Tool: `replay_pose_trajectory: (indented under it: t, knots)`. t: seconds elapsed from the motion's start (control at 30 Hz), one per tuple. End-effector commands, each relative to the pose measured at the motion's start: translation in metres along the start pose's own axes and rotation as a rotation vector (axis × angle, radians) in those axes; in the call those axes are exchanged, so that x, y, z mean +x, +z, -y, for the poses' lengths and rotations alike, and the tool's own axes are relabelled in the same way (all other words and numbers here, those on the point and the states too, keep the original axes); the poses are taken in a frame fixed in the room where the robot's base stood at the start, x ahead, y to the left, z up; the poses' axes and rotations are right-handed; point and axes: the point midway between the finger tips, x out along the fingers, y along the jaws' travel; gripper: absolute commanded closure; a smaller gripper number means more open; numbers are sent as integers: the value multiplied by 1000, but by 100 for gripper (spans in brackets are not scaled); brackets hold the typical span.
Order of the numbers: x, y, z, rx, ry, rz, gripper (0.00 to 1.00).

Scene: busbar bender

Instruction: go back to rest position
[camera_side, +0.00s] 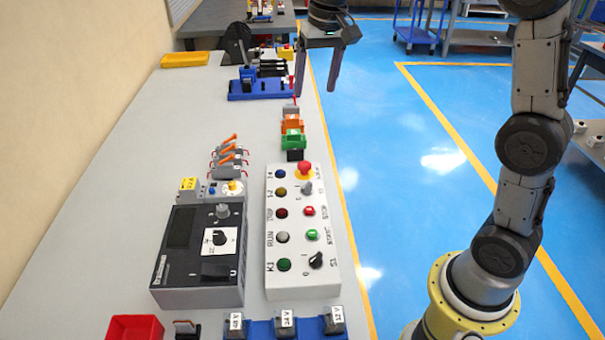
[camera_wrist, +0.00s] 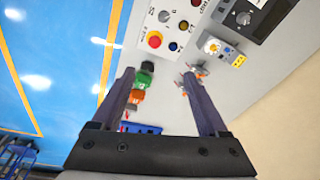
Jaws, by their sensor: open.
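My gripper (camera_side: 317,75) is raised at the upper middle of the side view, over the right edge of the bench, with its two long dark fingers apart. In the wrist view my gripper (camera_wrist: 157,80) is open, with nothing between the fingertips. Below it in that view lie the light grey bench top and several small coloured parts. In the side view the fingers appear apart from everything on the bench.
The bench (camera_side: 120,130) carries a control box (camera_side: 293,204) with buttons, a dark meter unit (camera_side: 200,255), orange-handled levers (camera_side: 230,156), a green block (camera_side: 292,140) and a blue fixture (camera_side: 260,88). A yellow tray (camera_side: 185,60) and red bin (camera_side: 135,328) stand leftward.

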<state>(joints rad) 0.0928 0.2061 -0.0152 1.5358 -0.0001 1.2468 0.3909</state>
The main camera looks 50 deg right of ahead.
Motion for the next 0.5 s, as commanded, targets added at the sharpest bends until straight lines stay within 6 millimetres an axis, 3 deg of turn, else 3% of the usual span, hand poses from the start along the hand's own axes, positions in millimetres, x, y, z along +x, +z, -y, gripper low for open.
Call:
replay_pose_trajectory:
  t: [0.03, 0.2, 0.33, 0.5]
  knots:
    - [-18, 17, -3, -14, -13, -28, 23]
    - [-52, 70, -17, -73, -49, -106, 23]
    - [-65, 113, -30, -129, -74, -165, 23]
    - [-64, 171, -52, -215, -99, -237, 23]
